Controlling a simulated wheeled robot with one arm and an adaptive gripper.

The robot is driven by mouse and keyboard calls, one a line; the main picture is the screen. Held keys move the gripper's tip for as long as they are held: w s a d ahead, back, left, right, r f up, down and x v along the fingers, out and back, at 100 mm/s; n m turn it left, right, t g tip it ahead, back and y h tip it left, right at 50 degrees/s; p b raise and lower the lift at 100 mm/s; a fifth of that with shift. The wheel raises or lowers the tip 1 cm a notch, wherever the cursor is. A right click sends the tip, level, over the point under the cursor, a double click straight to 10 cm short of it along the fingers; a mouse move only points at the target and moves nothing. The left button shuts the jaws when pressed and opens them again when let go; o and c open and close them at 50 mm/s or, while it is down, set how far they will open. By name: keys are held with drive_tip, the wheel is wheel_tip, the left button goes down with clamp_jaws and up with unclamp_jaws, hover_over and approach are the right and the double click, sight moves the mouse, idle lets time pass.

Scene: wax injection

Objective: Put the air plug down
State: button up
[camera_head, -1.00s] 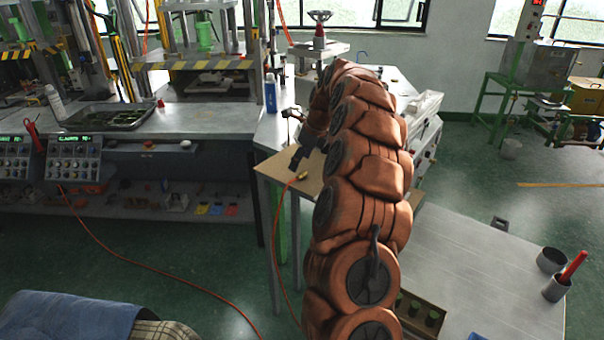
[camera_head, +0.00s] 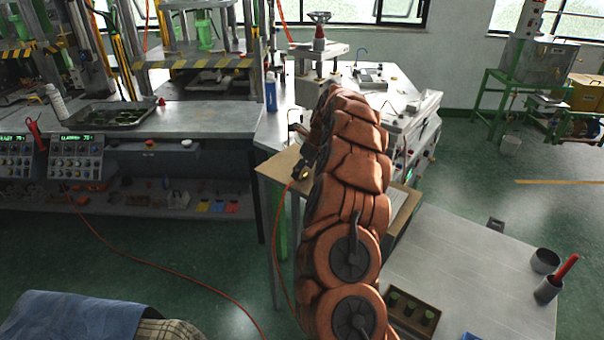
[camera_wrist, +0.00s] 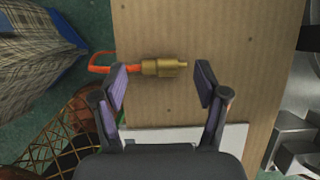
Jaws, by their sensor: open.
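The air plug (camera_wrist: 165,68) is a brass fitting on an orange hose (camera_wrist: 103,62). In the wrist view it lies on a brown board (camera_wrist: 225,40), just beyond my gripper's fingertips. My gripper (camera_wrist: 160,85) is open and empty, its two fingers with purple pads spread to either side, apart from the plug. In the head view my gripper (camera_head: 306,168) is small and dark over the board's left part (camera_head: 278,165), mostly hidden by my arm. The orange hose hangs from the board's left edge to the floor there.
A white flat item (camera_wrist: 185,135) lies on the board near my gripper. A blue-white bottle (camera_head: 271,92) stands on the workbench behind. A metal table (camera_head: 470,270) with cups and a small box (camera_head: 412,312) is at right.

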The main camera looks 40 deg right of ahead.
drive_tip(key=shift+x, duration=0.9)
drive_tip(key=shift+c, duration=0.4)
drive_tip(key=c, duration=1.1)
drive_tip(key=shift+o, duration=0.2)
